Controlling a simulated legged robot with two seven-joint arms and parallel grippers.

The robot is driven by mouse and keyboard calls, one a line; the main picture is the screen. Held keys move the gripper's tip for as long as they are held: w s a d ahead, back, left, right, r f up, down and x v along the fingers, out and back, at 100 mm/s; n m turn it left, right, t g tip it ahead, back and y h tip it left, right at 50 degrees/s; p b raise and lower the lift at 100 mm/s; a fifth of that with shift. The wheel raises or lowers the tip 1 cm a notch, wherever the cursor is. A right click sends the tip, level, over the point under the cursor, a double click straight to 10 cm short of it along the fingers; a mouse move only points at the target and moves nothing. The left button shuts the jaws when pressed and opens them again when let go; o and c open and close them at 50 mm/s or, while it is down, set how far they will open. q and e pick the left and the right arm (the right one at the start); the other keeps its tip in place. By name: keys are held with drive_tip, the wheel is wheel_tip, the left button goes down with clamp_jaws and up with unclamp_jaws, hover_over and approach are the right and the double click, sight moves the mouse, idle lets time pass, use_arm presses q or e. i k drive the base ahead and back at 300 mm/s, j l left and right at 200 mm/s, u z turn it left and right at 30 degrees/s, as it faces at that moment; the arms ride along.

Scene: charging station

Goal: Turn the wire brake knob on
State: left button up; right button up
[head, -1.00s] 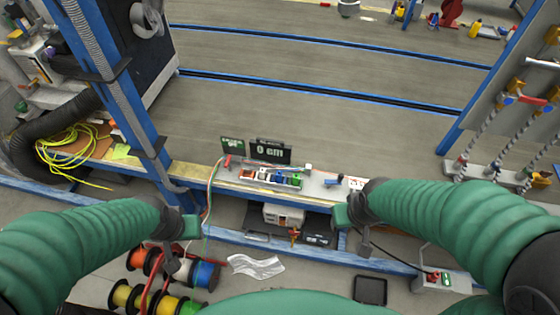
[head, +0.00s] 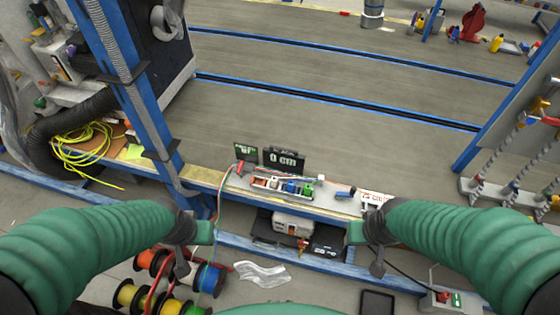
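A small unit with a row of coloured parts (head: 284,187) sits on the workbench ledge ahead. Behind it stand a dark display reading "0 cm" (head: 284,160) and a smaller green-lit display (head: 245,152). A small red part (head: 240,167) is by the smaller display. I cannot tell which part is the wire brake knob. My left gripper (head: 194,248) is in front of the ledge, left of the unit. My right gripper (head: 367,250) is in front of the ledge, to its right. Both are apart from the unit, with nothing visible in them. Their finger gaps are unclear.
Coloured wire spools (head: 160,285) stand low at the left, near my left gripper. A blue post (head: 140,100) rises left of the bench. A blue-handled item (head: 345,192) lies right of the unit. A box with red and green buttons (head: 440,301) is at lower right.

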sight(239, 172)
drive_tip(key=i+u, duration=0.2)
drive_tip(key=u, duration=0.3)
drive_tip(key=i+l+u, duration=0.15)
drive_tip(key=u, duration=0.35)
drive_tip(key=i+l+u, duration=0.15)
drive_tip(key=l+u, duration=0.15)
drive_tip(key=u, duration=0.2)
